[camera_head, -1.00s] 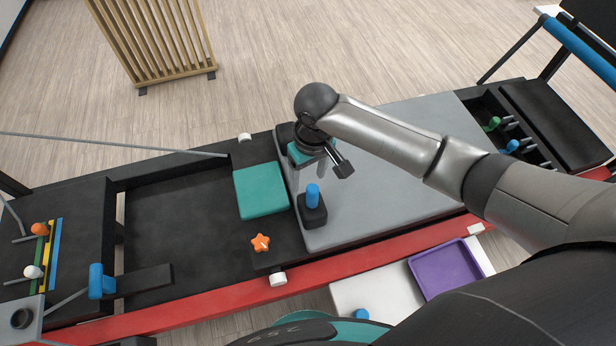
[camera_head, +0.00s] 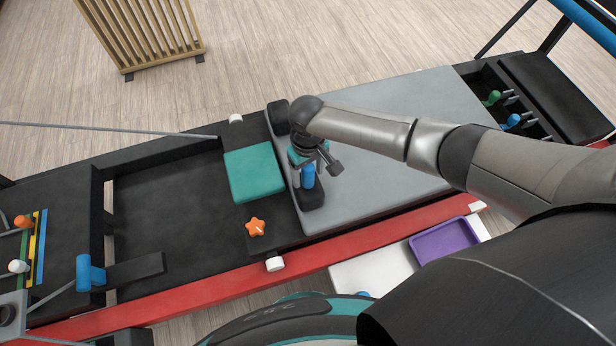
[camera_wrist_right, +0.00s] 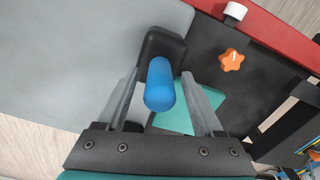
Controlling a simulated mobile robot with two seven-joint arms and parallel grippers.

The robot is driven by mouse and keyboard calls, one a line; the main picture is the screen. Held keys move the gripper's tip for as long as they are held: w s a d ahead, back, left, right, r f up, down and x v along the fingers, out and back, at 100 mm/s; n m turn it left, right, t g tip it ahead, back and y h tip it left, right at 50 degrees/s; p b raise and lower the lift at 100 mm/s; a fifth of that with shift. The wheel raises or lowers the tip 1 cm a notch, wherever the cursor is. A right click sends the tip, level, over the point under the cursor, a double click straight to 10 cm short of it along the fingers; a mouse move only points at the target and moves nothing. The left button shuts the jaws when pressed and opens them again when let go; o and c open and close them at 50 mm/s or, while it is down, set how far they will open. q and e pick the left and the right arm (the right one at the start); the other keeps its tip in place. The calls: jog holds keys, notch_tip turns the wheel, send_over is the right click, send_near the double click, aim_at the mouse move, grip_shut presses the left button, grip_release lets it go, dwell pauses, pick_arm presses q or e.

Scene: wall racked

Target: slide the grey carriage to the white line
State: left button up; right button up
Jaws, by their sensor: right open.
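The grey carriage (camera_head: 410,110) is a flat padded bed on a black frame, right of the middle in the head view. It also fills the upper left of the right wrist view (camera_wrist_right: 75,50). A blue upright peg (camera_head: 308,174) on a black block stands at its left end. My right gripper (camera_head: 309,160) is open at this peg. In the wrist view its fingers stand on either side of the peg (camera_wrist_right: 160,88), with gaps showing. My left gripper is out of view.
A teal pad (camera_head: 254,172) and an orange star knob (camera_head: 256,227) lie left of the carriage. The frame's left bay (camera_head: 170,210) looks clear. A purple tray (camera_head: 443,240) is in front of the red rail (camera_head: 200,285). A slatted wooden rack (camera_head: 140,35) stands behind.

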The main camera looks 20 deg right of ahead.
jog(key=shift+f, duration=0.75)
jog(key=shift+c, duration=0.3)
grip_shut()
dwell(0.6)
